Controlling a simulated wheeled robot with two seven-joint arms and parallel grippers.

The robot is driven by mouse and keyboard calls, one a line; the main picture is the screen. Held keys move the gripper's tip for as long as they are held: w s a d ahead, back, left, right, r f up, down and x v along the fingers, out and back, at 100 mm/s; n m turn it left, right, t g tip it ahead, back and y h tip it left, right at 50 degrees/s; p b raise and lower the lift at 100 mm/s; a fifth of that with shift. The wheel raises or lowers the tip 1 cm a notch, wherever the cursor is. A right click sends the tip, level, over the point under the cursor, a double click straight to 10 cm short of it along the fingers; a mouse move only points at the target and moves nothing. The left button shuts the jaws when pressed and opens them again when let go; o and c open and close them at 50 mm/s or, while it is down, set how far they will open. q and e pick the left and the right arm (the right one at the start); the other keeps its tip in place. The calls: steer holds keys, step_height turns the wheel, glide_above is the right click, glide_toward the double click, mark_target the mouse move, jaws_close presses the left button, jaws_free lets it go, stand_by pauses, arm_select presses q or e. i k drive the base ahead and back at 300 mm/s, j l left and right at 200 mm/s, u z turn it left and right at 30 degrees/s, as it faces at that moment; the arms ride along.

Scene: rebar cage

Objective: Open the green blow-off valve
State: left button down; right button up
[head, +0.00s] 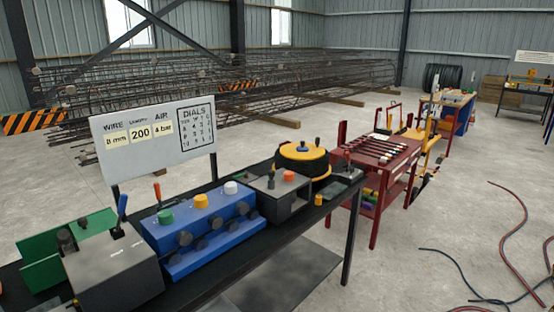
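A blue block unit (205,232) stands on the dark bench. On its top are a green cap (165,217), a yellow cap (201,201) and a white cap (231,187). Several dark round knobs show on its front. The green cap is the only green part on this unit; I cannot tell for sure that it is the blow-off valve, or whether it is open. An orange-handled lever (157,194) stands just behind the green cap. Neither of my grippers is in view.
The bench (262,239) also carries a grey box with a blue-handled lever (122,207), green plates (40,270) and a yellow-topped turntable (302,155). A sign (160,133) stands behind. A red tool table (405,160) is beyond. Hoses (510,250) lie on the floor at right.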

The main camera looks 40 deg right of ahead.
mark_target(241, 175)
steer(key=i+l+z, duration=0.15)
steer(key=i+l, duration=0.25)
steer(key=i+l+z, duration=0.2)
steer(key=i+l, duration=0.2)
steer(key=i+l+z, duration=0.15)
steer(key=i+l, duration=0.15)
steer(key=i, duration=0.15)
steer(key=i+l+z, duration=0.2)
steer(key=i, duration=0.3)
steer(key=k+l, duration=0.4)
steer(key=l, duration=0.25)
steer(key=u, duration=0.05)
